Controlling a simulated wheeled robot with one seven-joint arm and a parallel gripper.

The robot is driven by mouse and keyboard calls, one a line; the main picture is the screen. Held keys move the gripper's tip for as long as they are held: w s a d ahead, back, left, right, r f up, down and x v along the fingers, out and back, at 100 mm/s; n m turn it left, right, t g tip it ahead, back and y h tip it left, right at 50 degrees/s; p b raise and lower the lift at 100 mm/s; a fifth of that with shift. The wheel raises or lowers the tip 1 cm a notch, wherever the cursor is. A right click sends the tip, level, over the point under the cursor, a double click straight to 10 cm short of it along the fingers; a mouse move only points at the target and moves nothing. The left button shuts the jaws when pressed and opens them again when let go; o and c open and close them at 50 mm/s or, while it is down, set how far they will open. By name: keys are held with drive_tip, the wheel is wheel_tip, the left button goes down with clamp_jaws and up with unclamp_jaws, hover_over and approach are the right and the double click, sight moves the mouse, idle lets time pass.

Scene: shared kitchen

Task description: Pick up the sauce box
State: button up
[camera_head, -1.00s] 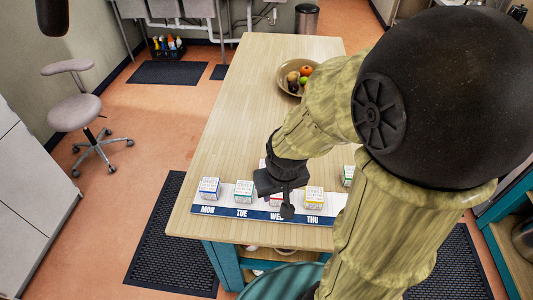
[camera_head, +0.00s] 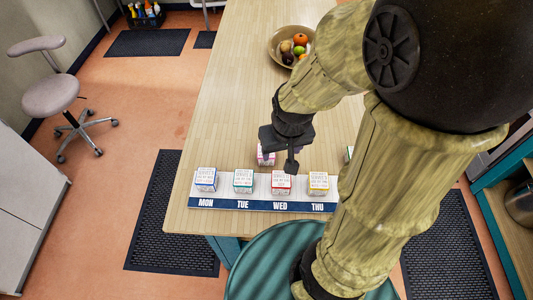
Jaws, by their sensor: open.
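Several small white boxes with coloured trim and small print stand on the table; I cannot tell which one the task calls the sauce box. On a weekday strip (camera_head: 222,204) stand a blue-trimmed box (camera_head: 205,180) at MON, a green one (camera_head: 243,181) at TUE, a red one (camera_head: 281,183) at WED and a yellow one (camera_head: 318,183) at THU. A magenta-trimmed box (camera_head: 266,158) stands behind the strip, partly hidden by my gripper (camera_head: 280,158). My gripper is open, its fingers pointing down by that box; contact is unclear.
Another green-trimmed box (camera_head: 348,154) shows partly behind my arm. A fruit bowl (camera_head: 273,46) stands at the back of the table (camera_head: 215,115). The table's left and middle are clear. A teal round seat (camera_head: 262,262) is at the front edge.

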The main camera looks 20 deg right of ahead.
drive_tip(key=shift+o, duration=1.4)
drive_tip(key=w+f+m+g, duration=0.2)
drive_tip(key=w+f+m, duration=0.1)
drive_tip(key=w, duration=1.1)
drive_tip(key=shift+g, duration=0.3)
drive_tip(key=shift+s+d, duration=0.1)
drive_tip(key=shift+d, duration=0.05)
wheel_tip(320, 180, down, 12)
drive_tip(key=p, duration=0.2)
drive_tip(key=shift+f+p, duration=0.1)
drive_tip(key=shift+p, duration=0.2)
drive_tip(key=shift+f, duration=0.1)
drive_tip(key=shift+a+f+p, duration=0.2)
drive_tip(key=shift+f+p, duration=1.05)
drive_tip(key=shift+f, duration=1.25)
